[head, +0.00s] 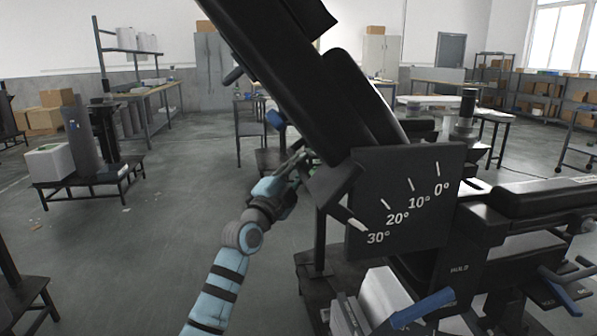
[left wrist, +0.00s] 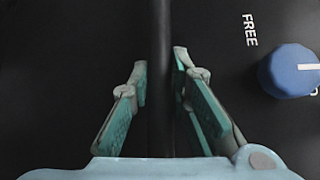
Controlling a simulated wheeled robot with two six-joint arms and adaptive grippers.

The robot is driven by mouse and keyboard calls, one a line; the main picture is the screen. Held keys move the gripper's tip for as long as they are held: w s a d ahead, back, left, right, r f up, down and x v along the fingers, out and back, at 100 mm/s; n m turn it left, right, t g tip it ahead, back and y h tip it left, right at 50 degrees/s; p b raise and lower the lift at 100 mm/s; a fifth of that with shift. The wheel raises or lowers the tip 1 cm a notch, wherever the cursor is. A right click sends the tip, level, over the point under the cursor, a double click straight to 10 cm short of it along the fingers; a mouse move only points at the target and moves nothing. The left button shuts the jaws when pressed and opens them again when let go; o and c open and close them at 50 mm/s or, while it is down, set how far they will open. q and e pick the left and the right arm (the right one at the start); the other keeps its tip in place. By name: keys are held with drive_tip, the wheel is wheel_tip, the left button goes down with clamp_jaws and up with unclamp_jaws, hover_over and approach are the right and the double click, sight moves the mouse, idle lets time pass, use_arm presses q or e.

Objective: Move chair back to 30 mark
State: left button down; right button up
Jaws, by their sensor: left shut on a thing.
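The black chair back (head: 270,70) leans steeply up and to the left in the head view. A dark angle plate (head: 405,200) beside its lower end carries white marks for 0°, 10°, 20° and 30°. A white stroke (head: 357,224) lies at the 30° label; I cannot tell whether it is a pointer tip or only the printed mark. My left gripper (head: 296,170) is at the chair back's lower left side. In the left wrist view, its fingers (left wrist: 160,85) are shut on a black bar (left wrist: 160,40) between them. My right gripper is not in view.
A blue knob (left wrist: 291,71) with the word FREE is right of the bar. The black seat (head: 530,196) and a blue lever (head: 423,307) are at the right. A low bench (head: 90,180) stands left. Open grey floor lies between it and my left arm.

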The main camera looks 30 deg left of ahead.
use_arm(q)
drive_tip(key=shift+f, duration=0.55)
drive_tip(key=c, duration=1.9)
unclamp_jaws()
drive_tip(key=o, duration=0.3)
drive_tip(key=shift+s, duration=0.1)
drive_tip(key=shift+o, duration=0.6)
drive_tip(key=shift+a+r, duration=0.15)
drive_tip(key=v, duration=1.2)
drive_tip(key=shift+a+r, duration=0.1)
drive_tip(key=shift+r, duration=0.05)
